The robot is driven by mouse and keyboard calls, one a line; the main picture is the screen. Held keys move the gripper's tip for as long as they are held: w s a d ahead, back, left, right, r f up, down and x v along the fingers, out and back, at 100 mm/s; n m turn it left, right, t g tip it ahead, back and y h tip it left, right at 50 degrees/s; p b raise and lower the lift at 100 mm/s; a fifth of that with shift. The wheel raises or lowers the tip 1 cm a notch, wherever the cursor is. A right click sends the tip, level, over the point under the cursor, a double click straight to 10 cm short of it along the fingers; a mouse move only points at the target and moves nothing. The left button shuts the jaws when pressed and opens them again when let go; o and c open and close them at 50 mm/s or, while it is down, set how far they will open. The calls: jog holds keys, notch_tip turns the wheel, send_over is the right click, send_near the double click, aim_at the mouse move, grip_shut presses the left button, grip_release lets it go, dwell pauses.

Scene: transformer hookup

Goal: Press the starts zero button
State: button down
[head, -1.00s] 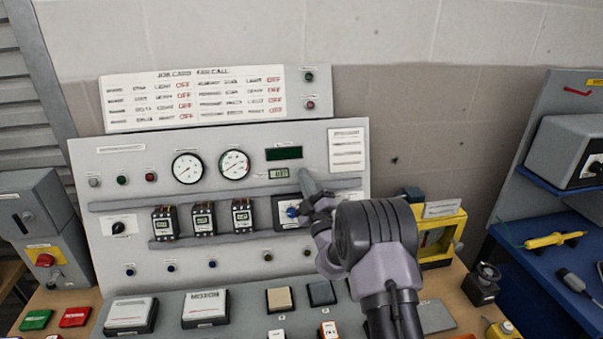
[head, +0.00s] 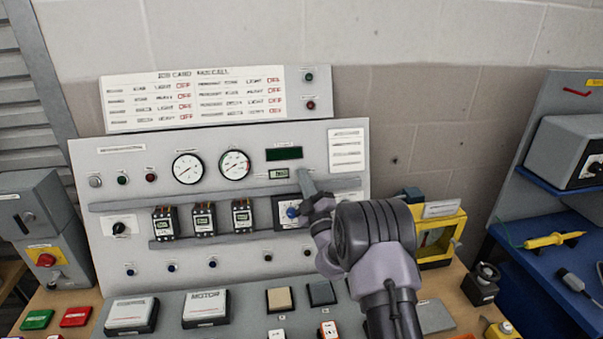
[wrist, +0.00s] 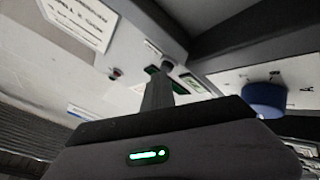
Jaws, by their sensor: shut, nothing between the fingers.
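The starts counter is a small pale display (head: 279,174) below a larger dark green display on the upright panel; its digits are too small to read. It also seems to show in the wrist view (wrist: 194,84). A small dark round button (wrist: 167,66) sits beside it in the wrist view; I cannot read its label. In the head view that spot is hidden behind my gripper. My gripper (head: 303,178) is shut and empty, its tip just right of the counter, close to the panel. I cannot tell whether the tip (wrist: 158,90) touches the button.
A blue knob (head: 292,212) sits just below my gripper, and shows large in the wrist view (wrist: 264,99). A grey ledge (head: 130,203) crosses the panel below the gauges. A yellow frame (head: 455,240) stands to the right of my arm.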

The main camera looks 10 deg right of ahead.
jog(key=shift+s+r, duration=0.2)
jog(key=shift+s, duration=0.4)
jog(key=s, duration=0.1)
jog(key=s+r+p, duration=0.1)
jog(key=s, duration=0.2)
jog(key=shift+s+r, duration=0.3)
jog(key=shift+r, duration=0.05)
